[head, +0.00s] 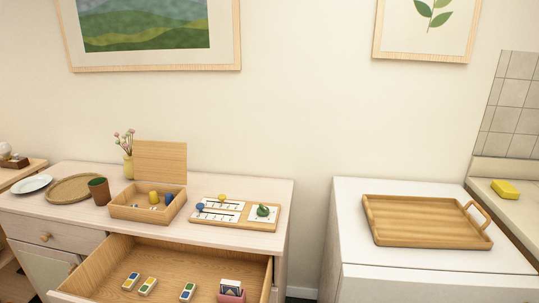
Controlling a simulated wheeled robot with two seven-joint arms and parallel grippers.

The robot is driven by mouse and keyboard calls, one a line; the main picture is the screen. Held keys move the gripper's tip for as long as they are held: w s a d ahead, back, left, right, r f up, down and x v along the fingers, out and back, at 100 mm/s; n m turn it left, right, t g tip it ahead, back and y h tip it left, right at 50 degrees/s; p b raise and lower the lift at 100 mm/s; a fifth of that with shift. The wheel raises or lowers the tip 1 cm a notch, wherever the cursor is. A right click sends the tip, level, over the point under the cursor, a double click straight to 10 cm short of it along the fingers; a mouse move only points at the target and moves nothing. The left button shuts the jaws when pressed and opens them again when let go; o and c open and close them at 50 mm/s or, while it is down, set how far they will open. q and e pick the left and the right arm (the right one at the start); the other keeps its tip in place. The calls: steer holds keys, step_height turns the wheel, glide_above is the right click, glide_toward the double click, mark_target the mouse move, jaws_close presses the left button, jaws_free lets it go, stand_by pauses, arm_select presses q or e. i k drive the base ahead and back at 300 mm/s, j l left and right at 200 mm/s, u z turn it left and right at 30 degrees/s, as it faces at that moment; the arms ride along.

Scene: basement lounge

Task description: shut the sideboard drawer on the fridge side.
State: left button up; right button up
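The pale wood sideboard (258,188) stands against the wall at left and centre in the head view. Its right-hand drawer (165,262), on the side of the white fridge (348,232), is pulled well open. Inside it lie several small coloured blocks (148,286) and a pink holder (231,296) with cards. The drawer's front shows only in part at the bottom left; the rest is cut off by the frame's lower edge. The left-hand drawer (46,237) with a round knob is shut. Neither of my grippers is in view.
On the sideboard top are a plate (32,184), a woven tray (74,188), a brown cup (99,191), an open wooden box (146,207), a vase (129,167) and a game board (236,213). A wooden tray (425,229) rests on the fridge. A gap separates sideboard and fridge.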

mark_target(100, 278)
steer(key=u, duration=1.1)
